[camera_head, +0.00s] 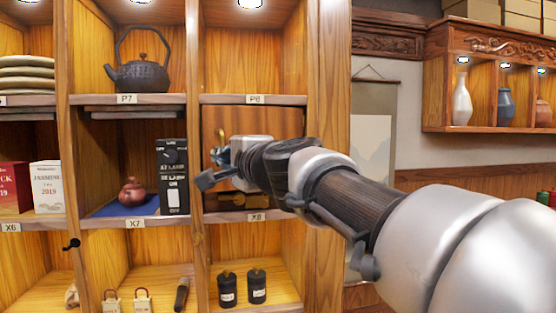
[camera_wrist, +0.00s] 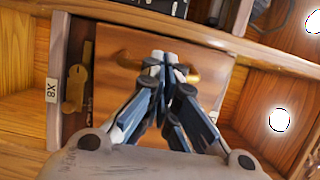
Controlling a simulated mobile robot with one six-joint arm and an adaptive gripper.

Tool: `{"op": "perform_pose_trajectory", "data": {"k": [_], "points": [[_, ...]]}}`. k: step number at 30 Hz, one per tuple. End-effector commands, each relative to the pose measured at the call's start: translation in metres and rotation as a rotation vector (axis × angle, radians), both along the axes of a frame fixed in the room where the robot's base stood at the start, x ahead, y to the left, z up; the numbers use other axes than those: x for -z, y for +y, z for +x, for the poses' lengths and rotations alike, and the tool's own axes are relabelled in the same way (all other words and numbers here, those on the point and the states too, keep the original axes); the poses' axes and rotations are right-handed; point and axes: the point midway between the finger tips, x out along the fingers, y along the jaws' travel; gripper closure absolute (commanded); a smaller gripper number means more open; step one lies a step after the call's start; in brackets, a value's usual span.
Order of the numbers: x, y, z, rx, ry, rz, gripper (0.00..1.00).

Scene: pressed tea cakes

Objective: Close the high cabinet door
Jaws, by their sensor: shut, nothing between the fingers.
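The cabinet door (camera_head: 232,120) is a brown wooden panel filling the compartment between the P8 and X8 labels. It also shows in the wrist view (camera_wrist: 120,50), with a brass fitting (camera_wrist: 195,68) behind my fingertips and a brass plate (camera_wrist: 75,90) near the X8 edge. The panel appears to sit within the frame; I cannot tell whether it is fully flush. My gripper (camera_head: 218,160) is in front of the door, fingers together and empty. In the wrist view its fingertips (camera_wrist: 163,62) are at the panel; contact is unclear. My arm hides part of the door.
Open shelves surround the door. A dark iron teapot (camera_head: 142,75) stands at upper left. A black box (camera_head: 172,177) and a small clay teapot (camera_head: 131,191) are left of the door. Two black jars (camera_head: 243,287) stand below. A wall shelf with vases (camera_head: 462,100) is at right.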

Motion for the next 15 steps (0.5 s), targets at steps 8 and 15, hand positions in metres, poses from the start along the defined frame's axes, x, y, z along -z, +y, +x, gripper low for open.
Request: {"op": "perform_pose_trajectory", "data": {"k": [8, 15], "points": [[0.001, 0.025, 0.027, -0.015, 0.003, -0.003, 1.0], [0.001, 0.032, 0.036, -0.018, 0.004, -0.002, 1.0]]}}
